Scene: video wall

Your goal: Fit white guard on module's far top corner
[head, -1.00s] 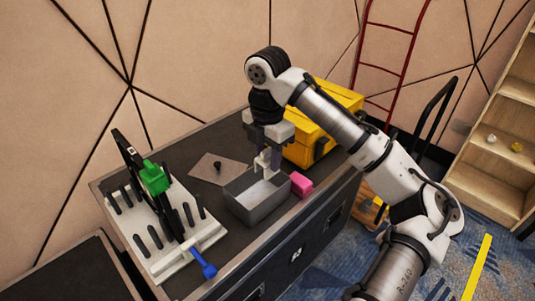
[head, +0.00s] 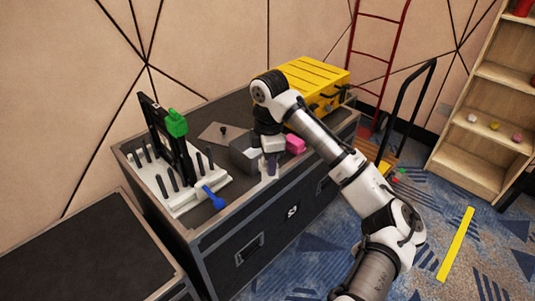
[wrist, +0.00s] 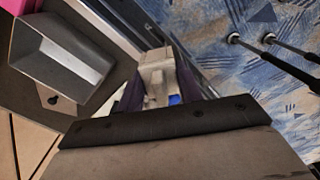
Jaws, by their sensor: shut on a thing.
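My gripper (head: 268,170) is shut on the white guard (head: 266,178), at the front edge of the black flight case. In the wrist view, the white guard (wrist: 158,72) sits between the two purple fingers, pointing away from the palm. The module (head: 177,142) is a thin dark panel standing upright in a white base (head: 193,198) with several dark pegs, left of my gripper. A green guard (head: 176,123) covers its nearer top corner. Its far top corner, at the upper left, looks bare.
A grey bin (head: 240,153) stands just behind my gripper, beside a pink block (head: 295,143). A blue-handled tool (head: 213,197) lies at the base's front. A yellow case (head: 307,82) stands at the back right. A thin plate with a dark knob (head: 222,130) lies behind the bin.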

